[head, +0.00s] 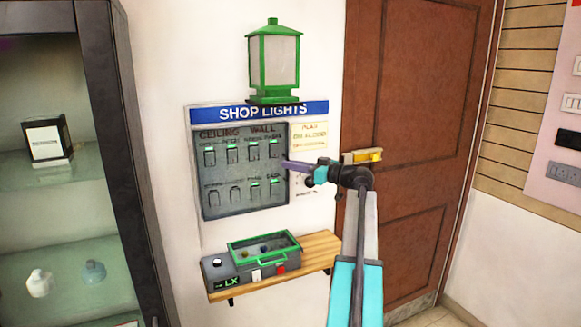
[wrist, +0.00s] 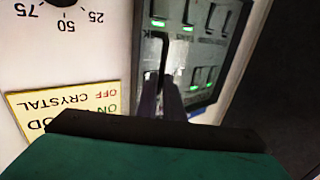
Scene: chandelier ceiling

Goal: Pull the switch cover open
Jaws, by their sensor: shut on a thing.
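The switch cover (head: 244,178) is a greyish see-through panel over two rows of switches, several with green lights, under the blue SHOP LIGHTS sign (head: 262,111). It looks closed or nearly so; I cannot tell whether there is a small gap. My gripper (head: 287,163) is at the cover's right edge. In the wrist view, my gripper (wrist: 164,100) has its purple fingers shut on a dark handle (wrist: 163,58) in front of the switches. The fingers hide the handle's lower end.
A green lantern (head: 274,62) is above the sign. A wooden shelf (head: 318,252) below holds a grey box with a green frame (head: 263,250). A brown door (head: 420,110) with a brass latch (head: 368,156) is on the right. A dark display cabinet (head: 118,140) is on the left.

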